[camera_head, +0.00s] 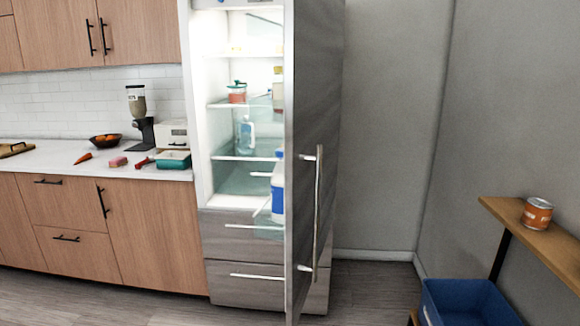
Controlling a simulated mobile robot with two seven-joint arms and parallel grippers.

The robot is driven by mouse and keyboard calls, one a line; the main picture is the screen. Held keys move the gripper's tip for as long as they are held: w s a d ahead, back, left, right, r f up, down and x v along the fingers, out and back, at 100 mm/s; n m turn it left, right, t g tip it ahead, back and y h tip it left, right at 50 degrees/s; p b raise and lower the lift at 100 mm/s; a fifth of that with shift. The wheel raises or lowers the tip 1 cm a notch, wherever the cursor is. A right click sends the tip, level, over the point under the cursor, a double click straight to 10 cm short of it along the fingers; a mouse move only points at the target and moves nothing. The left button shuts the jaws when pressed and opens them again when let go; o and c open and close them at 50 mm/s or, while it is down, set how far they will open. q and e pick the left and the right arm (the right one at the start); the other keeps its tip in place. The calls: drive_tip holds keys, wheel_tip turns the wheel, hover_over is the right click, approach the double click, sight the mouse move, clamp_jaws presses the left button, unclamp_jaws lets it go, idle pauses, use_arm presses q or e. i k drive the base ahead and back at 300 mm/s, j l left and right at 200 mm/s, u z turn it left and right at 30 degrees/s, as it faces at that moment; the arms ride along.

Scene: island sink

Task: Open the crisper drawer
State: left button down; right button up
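The tall fridge stands in the middle with its grey door (308,100) swung open toward me. The door has a long vertical bar handle (318,205). Inside the lit compartment, a greenish see-through crisper drawer (238,182) sits at the bottom below the glass shelves. A short pale handle (261,174) shows at its right, close to the door edge. The drawer looks shut, though the door and items on it hide its right side. Neither of my grippers is in view.
Two grey drawers, an upper (238,238) and a lower (238,284), lie below the compartment. A blue-and-white container (277,195) sits by the open door's inner side. A counter (60,165) is left; a wooden shelf (545,240) and blue bin (465,302) are right.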

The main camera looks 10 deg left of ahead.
sight(256, 173)
drive_tip(key=i+j, duration=0.1)
drive_tip(key=j, duration=0.2)
drive_tip(key=i+j+z, duration=0.15)
drive_tip(key=j, duration=0.4)
drive_tip(key=i+j+z, duration=0.15)
drive_tip(key=j, duration=0.2)
drive_tip(key=i+j+z, duration=0.15)
drive_tip(key=j, duration=0.15)
drive_tip(key=i+j+z, duration=0.15)
drive_tip(key=j, duration=0.25)
